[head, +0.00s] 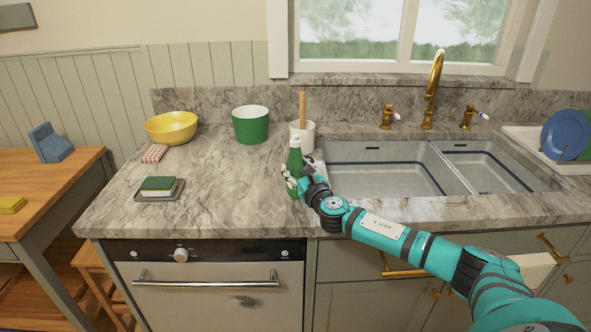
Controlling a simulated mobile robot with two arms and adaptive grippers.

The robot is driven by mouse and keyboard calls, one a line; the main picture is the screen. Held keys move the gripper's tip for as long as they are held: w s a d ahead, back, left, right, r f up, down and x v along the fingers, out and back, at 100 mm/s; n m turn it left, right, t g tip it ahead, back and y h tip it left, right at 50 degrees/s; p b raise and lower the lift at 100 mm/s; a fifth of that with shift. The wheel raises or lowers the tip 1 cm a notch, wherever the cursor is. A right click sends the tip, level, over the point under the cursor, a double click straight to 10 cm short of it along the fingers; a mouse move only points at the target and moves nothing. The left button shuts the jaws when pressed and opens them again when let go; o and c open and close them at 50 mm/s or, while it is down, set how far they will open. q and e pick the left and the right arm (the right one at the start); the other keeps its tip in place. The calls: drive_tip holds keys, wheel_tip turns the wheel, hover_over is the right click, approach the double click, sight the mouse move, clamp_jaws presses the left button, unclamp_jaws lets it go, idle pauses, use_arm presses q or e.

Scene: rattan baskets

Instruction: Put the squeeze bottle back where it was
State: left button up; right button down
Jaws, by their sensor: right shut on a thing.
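My left gripper is not in view.
A white crock (308,138) with a wooden handle stands just behind the bottle. A green pot (250,125), a yellow bowl (172,127) and a tray with sponges (174,194) are farther left. The sink (385,178) lies right. Counter between tray and bottle is clear.

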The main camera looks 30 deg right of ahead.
drive_tip(key=c, duration=1.2)
unclamp_jaws()
drive_tip(key=shift+f, duration=0.15)
drive_tip(key=o, duration=0.5)
drive_tip(key=shift+c, duration=0.2)
drive_tip(key=shift+r, duration=0.3)
drive_tip(key=s, duration=0.3)
drive_tip(key=s+a+b, duration=0.1)
drive_tip(key=s, duration=0.7)
drive_tip(key=shift+a+f, duration=0.2)
drive_tip(key=shift+a, duration=0.2)
drive_tip(key=shift+s+r, duration=0.1)
drive_tip(key=shift+s, duration=0.4)
